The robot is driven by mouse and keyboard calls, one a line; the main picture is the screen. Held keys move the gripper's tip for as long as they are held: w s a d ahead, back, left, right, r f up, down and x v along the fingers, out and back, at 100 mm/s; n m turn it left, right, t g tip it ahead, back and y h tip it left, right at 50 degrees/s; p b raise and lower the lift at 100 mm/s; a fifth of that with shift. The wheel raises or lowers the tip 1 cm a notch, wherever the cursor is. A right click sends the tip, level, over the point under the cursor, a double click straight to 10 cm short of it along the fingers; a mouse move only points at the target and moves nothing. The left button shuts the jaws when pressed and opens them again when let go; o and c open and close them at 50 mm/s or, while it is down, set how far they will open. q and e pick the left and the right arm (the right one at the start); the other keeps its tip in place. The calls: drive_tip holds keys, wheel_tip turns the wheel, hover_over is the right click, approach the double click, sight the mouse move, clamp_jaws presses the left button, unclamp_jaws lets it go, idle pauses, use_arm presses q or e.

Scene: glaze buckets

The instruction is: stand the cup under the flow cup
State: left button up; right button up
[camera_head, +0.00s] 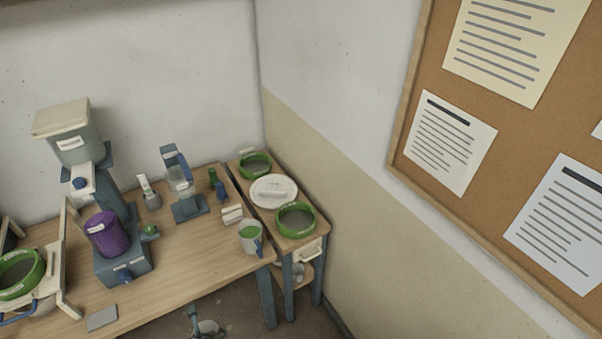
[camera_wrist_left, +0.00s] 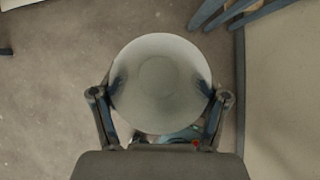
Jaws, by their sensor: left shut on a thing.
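My left gripper (camera_head: 196,322) is at the bottom edge of the head view, below and in front of the table's front edge. It is shut on a pale grey round cup (camera_head: 208,328), which shows only in part there. In the left wrist view the cup (camera_wrist_left: 160,82) fills the space between the two fingers (camera_wrist_left: 160,98), with the floor behind it. A blue stand (camera_head: 188,206) on the table, with a pale, clear vessel that looks like the flow cup (camera_head: 180,181), stands at the back, well apart from my gripper. My right gripper is not in view.
On the wooden table (camera_head: 190,262) are a blue machine with a purple container (camera_head: 106,234), a mug with green contents (camera_head: 250,237) and a grey pad (camera_head: 102,318). A side table holds green-rimmed sieves (camera_head: 295,219) and a white lid (camera_head: 274,190). The table's front middle is clear.

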use_arm(q)
drive_tip(key=n, duration=0.1)
drive_tip(key=w+f+n+y, duration=0.1)
drive_tip(key=shift+w+a+f+n+g, duration=0.1)
drive_tip(key=shift+w+f+n+g, duration=0.05)
drive_tip(key=shift+w+n+g, duration=0.2)
drive_tip(key=shift+w+f+n+g+y, duration=0.15)
drive_tip(key=shift+f+n+g+y, duration=0.1)
drive_tip(key=shift+n+y, duration=0.35)
drive_tip(key=n, duration=0.1)
drive_tip(key=n+g, duration=0.1)
drive_tip(key=w+n+y, duration=0.1)
drive_tip(key=shift+w+f+n+g, duration=0.1)
drive_tip(key=shift+f+n+g, duration=0.15)
drive_tip(key=shift+n+g, duration=0.1)
drive_tip(key=w+n+g, duration=0.2)
drive_tip(key=n+g, duration=0.1)
drive_tip(key=n, duration=0.3)
drive_tip(key=n+g+h, duration=0.6)
drive_tip(key=n+g, duration=0.1)
drive_tip(key=n, duration=1.1)
approach(212, 328)
drive_tip(key=w+d+r, duration=0.3)
drive_tip(key=d+r, duration=0.2)
drive_tip(key=d, duration=0.2)
drive_tip(key=shift+w+d+r, duration=0.1)
drive_tip(key=shift+w+r, duration=0.15)
